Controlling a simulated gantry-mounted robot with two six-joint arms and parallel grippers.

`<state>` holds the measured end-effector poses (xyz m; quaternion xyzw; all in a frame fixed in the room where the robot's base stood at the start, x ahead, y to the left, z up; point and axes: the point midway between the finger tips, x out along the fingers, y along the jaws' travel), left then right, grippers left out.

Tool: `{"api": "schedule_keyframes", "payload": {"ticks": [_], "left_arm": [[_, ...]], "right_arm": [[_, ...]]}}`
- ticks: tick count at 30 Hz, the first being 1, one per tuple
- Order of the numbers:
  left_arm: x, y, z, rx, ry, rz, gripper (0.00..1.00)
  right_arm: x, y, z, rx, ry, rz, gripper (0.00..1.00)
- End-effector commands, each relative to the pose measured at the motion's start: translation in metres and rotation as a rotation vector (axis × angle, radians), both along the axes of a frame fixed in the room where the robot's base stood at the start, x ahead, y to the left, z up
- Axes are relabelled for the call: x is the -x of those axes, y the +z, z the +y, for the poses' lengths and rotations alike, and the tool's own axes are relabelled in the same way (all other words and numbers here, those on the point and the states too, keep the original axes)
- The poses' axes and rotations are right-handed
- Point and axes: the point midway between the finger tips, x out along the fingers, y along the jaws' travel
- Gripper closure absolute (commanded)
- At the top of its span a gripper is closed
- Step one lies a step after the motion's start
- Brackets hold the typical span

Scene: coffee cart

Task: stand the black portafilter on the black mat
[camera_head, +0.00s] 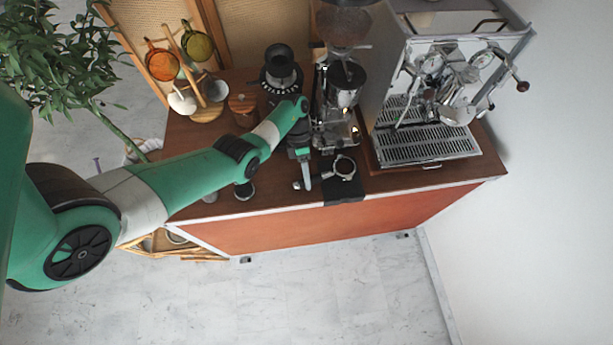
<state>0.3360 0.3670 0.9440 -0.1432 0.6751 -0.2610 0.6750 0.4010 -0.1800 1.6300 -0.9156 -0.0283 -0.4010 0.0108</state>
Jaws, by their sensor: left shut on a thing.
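The portafilter (344,165) shows as a metal ring-shaped head over the black mat (345,191), with its handle reaching left. My left gripper (306,184) comes down from above and is shut on the portafilter at its handle end, left of the mat. The fingers hide part of the handle. Whether the head touches the mat or hangs just above it, I cannot tell. The mat lies at the front edge of the wooden top and folds down over it. My right gripper is not in view.
The grinder (341,95) stands close behind the mat. The espresso machine (428,110) with its drip tray is to the right. A mug tree (187,70), a lidded wooden jar (243,110) and a dark round container (280,70) stand at the left and back.

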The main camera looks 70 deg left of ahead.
Motion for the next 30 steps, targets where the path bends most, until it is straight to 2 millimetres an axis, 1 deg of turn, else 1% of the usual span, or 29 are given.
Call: {"api": "schedule_keyframes", "payload": {"ticks": [11, 12, 17, 30], "left_arm": [[-0.0007, -0.0027, 0.0002, 0.000, -0.001, -0.003, 1.00], [-0.0007, -0.0020, 0.0002, 0.000, -0.001, -0.003, 0.57], [-0.0007, -0.0022, 0.0004, -0.001, 0.000, -0.002, 0.28], [0.0002, -0.0036, 0.0017, -0.006, 0.003, 0.001, 0.27]], "right_arm": [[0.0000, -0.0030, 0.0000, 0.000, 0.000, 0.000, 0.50], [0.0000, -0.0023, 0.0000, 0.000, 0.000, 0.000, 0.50], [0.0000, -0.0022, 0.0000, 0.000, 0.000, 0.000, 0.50], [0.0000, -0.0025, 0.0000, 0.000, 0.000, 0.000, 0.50]]}}
